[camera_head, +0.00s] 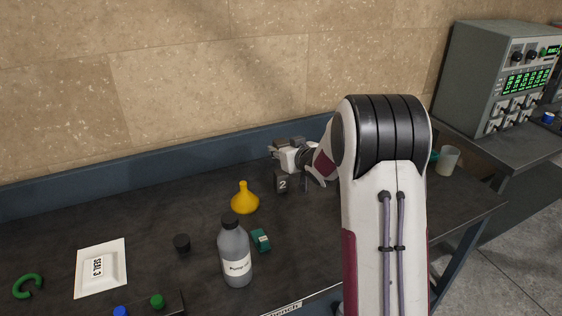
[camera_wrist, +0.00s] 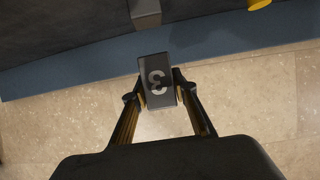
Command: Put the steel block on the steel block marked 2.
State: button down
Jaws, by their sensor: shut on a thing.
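A dark steel block marked 2 (camera_head: 283,184) stands upright on the bench, its number facing the camera. My gripper (camera_head: 283,154) is just above and behind it in the head view. In the wrist view my gripper (camera_wrist: 158,84) is shut on a grey steel block (camera_wrist: 155,66), whose face shows a 3 upside down. Another grey block (camera_wrist: 145,10) shows at the top edge of the wrist view, apart from the held one; its mark is not visible. In the head view the held block is small and partly merged with the fingers.
A yellow funnel (camera_head: 244,199) and a grey bottle (camera_head: 235,252) stand left of the block marked 2, with a small teal box (camera_head: 260,240) nearby. The wall (camera_head: 190,80) rises close behind. A white cup (camera_head: 447,160) is to the right, beyond my arm.

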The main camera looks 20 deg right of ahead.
jog(key=shift+f, duration=0.15)
dwell(0.3)
jog(key=shift+f, duration=1.75)
jog(key=shift+f, duration=0.1)
jog(key=c, duration=1.6)
grip_release()
jog(key=shift+f, duration=0.2)
jog(key=shift+s+r, duration=0.1)
jog(key=shift+r, duration=0.1)
jog(key=shift+v, duration=5.95)
